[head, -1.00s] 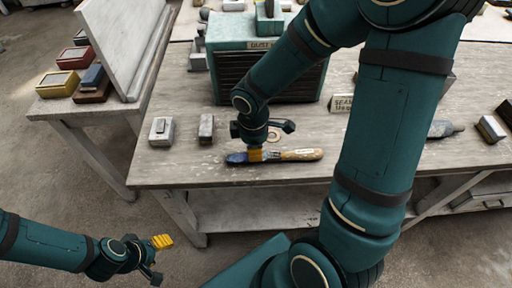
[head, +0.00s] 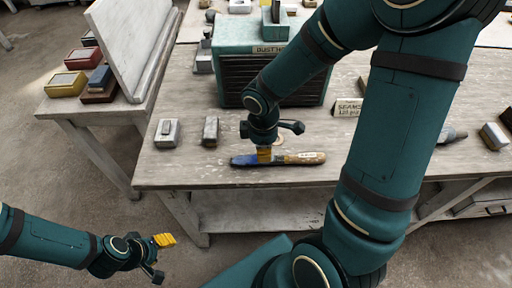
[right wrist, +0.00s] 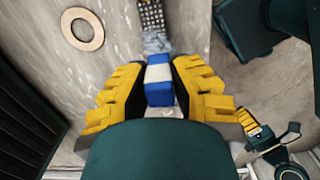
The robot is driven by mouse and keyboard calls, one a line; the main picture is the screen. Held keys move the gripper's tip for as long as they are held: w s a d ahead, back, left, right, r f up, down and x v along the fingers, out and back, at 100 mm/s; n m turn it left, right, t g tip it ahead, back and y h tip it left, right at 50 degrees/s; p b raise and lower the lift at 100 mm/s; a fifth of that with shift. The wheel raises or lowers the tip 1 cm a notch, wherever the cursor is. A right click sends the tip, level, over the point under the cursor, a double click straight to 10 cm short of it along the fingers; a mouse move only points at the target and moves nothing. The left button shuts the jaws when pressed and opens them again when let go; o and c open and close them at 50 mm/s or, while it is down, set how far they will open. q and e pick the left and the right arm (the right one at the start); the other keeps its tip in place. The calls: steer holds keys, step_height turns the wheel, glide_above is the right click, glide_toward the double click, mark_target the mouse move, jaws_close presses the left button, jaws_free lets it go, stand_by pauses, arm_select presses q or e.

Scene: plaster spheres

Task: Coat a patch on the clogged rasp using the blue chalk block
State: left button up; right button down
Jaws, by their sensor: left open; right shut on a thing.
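The rasp (head: 243,161) lies flat near the front edge of the workbench, blue-coloured along its left part, with a wooden handle (head: 307,158) to the right. My right gripper (head: 264,158) points down over the rasp beside the handle. In the right wrist view its yellow fingers are shut on the blue chalk block (right wrist: 159,95), which has a white band. A dark, dotted part of the rasp (right wrist: 152,14) shows beyond it, with a pale blue-grey patch (right wrist: 156,42). Whether chalk and rasp touch is unclear. My left gripper (head: 162,256) is open and empty, off the bench at lower left.
A green dust box (head: 225,47) stands behind the rasp. Two small grey blocks (head: 167,132) (head: 210,131) lie to its left, and a pale ring (right wrist: 82,28) lies close by. A small sign (head: 347,108) and another block (head: 493,136) are to the right.

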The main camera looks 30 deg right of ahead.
steer(key=shift+s+d, duration=0.15)
steer(key=shift+f+b, duration=0.55)
steer(key=shift+f, duration=0.1)
stand_by(0.4)
